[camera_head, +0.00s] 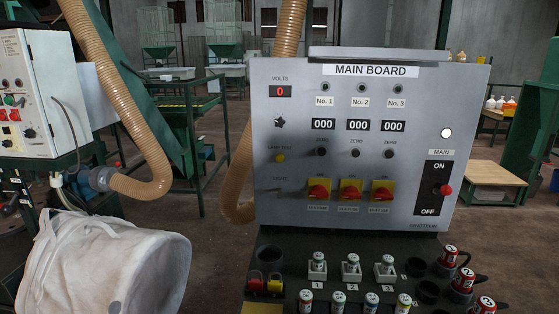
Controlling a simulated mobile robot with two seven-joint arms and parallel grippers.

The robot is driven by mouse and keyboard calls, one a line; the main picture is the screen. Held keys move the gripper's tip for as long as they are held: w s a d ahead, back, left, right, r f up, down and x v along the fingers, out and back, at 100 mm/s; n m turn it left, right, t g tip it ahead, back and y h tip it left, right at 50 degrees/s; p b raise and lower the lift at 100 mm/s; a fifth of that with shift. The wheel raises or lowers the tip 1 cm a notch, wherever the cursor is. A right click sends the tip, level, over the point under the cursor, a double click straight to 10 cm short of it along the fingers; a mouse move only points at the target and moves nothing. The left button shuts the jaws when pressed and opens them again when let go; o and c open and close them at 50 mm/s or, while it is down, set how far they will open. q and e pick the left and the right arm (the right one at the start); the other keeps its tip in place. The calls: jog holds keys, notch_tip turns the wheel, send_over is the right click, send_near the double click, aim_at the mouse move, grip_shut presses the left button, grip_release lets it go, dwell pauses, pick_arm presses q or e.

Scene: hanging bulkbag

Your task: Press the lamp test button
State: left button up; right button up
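The main board (310,215) is an upright grey metal panel facing me, right of centre. The lamp test button (280,158) is a small round yellow button on the left side of this panel, below a small dark label that is hard to read. It sits under a dark star-shaped knob (280,122) and above another small label. Nothing covers the button. Neither of my grippers shows in this view, and nothing is touching the panel.
The panel carries three red-and-yellow rotary switches (350,190), counters and a red-knobbed main switch (443,190). Below is a dark shelf (330,268) with padlocks and small holders. A ribbed hose (243,165) hangs left of the panel; a white bag (95,265) is lower left.

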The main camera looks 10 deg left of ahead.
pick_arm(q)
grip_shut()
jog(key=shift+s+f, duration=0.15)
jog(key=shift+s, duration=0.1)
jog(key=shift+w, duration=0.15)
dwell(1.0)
